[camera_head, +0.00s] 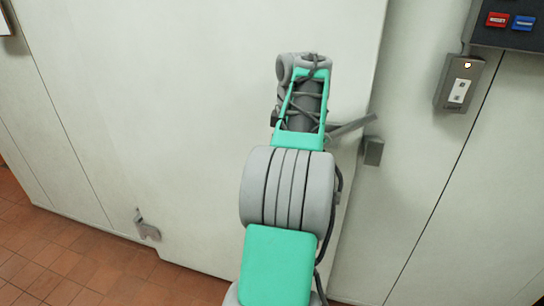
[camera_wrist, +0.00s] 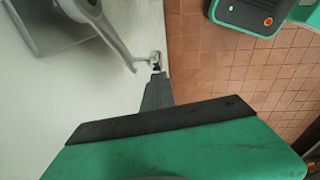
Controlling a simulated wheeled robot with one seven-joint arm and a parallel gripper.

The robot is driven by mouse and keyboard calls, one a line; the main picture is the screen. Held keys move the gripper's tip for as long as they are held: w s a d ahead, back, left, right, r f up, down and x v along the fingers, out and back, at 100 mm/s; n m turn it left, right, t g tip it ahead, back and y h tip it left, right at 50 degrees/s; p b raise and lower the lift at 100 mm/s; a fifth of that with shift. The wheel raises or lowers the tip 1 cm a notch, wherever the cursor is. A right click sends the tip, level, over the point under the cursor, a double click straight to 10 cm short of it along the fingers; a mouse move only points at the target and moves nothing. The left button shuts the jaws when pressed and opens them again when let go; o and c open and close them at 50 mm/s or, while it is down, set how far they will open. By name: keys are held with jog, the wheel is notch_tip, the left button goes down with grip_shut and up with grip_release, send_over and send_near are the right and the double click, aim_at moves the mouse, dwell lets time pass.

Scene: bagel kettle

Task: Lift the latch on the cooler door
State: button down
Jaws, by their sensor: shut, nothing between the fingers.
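The cooler door (camera_head: 170,110) is a large pale panel, and it looks shut. Its latch is a grey lever (camera_head: 352,126) at the door's right edge, beside a grey block (camera_head: 373,151) on the frame. My arm hides the lever's left part in the head view. In the wrist view the latch lever (camera_wrist: 108,37) slants down from a grey mount (camera_wrist: 50,22) at the upper left. My gripper (camera_wrist: 157,77) is shut and empty, its tip a little right of the lever's lower end. I cannot tell whether they touch. The fingers are hidden in the head view.
A grey switch box (camera_head: 459,83) and a dark panel with red and blue buttons (camera_head: 510,22) are on the wall at right. A small metal bracket (camera_head: 147,226) sits low on the door. The tiled floor (camera_head: 60,255) is clear at lower left.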

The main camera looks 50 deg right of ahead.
jog(key=shift+s+d+f+b, duration=0.1)
jog(key=shift+s+f+b, duration=0.1)
jog(key=shift+f+b, duration=0.4)
jog(key=shift+s+f+b, duration=0.15)
jog(key=shift+f+b, duration=0.25)
jog(key=shift+f, duration=0.3)
jog(key=w+a+r+p, duration=0.1)
jog(key=w+r+p, duration=0.1)
jog(key=r+p, duration=0.2)
jog(key=w+a+r+p, duration=0.2)
jog(key=r+p, duration=0.3)
jog(key=r, duration=0.2)
jog(key=shift+w+a+r, duration=0.15)
jog(key=shift+a+r, duration=0.15)
jog(key=shift+r, duration=0.1)
